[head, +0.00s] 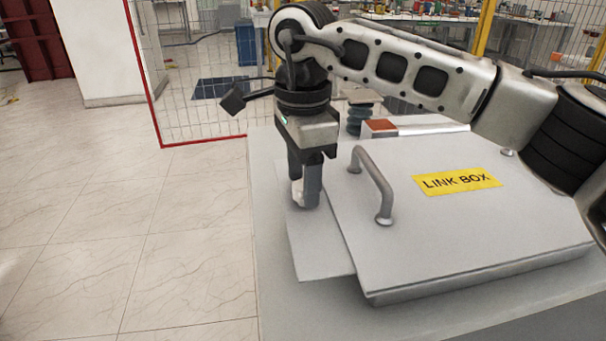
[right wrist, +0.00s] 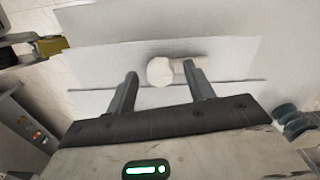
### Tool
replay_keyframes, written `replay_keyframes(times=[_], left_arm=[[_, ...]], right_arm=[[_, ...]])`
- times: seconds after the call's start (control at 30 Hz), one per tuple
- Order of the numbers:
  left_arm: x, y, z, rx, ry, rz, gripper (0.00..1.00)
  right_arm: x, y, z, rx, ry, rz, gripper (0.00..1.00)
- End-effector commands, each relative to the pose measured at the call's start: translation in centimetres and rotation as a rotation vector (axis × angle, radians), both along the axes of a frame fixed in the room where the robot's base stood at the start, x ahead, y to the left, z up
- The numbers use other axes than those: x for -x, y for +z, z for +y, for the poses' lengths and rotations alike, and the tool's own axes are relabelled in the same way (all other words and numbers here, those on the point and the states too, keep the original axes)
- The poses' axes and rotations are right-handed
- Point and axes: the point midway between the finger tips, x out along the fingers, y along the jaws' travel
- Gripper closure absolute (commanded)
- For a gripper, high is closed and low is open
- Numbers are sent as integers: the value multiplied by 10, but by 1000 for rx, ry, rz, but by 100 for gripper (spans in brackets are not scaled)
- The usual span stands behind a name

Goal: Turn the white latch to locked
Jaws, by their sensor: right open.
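The white latch (right wrist: 161,71) shows in the right wrist view as a round knob with a short arm reaching right. It lies just beyond the fingertips, and one finger covers part of the arm. My right gripper (right wrist: 165,78) is open, with the latch's round part between the lines of its two fingers. In the head view my right gripper (head: 306,200) points down over the left edge of the link box, and the latch (head: 297,193) is mostly hidden behind its fingers. Whether the fingers touch the latch cannot be told. My left gripper is not in view.
The link box lid (head: 450,235) is grey with a yellow label (head: 457,182) and a raised metal handle (head: 375,185) close right of my gripper. A ribbed dark insulator (head: 358,118) stands behind. A mesh fence (head: 200,70) runs at the back. Open tiled floor lies left.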

Motion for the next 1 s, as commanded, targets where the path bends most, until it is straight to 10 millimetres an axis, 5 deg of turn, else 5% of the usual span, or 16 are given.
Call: replay_keyframes(times=[0.27, 0.4, 0.43, 1.0], left_arm=[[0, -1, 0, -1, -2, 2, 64], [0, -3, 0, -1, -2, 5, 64], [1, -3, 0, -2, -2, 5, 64], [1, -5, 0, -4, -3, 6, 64]], right_arm=[[0, -1, 0, 0, -1, 0, 50], [0, -1, 0, 0, -1, 0, 89], [0, -1, 0, 0, -1, 0, 92], [0, 0, 0, 0, -162, 0, 92]])
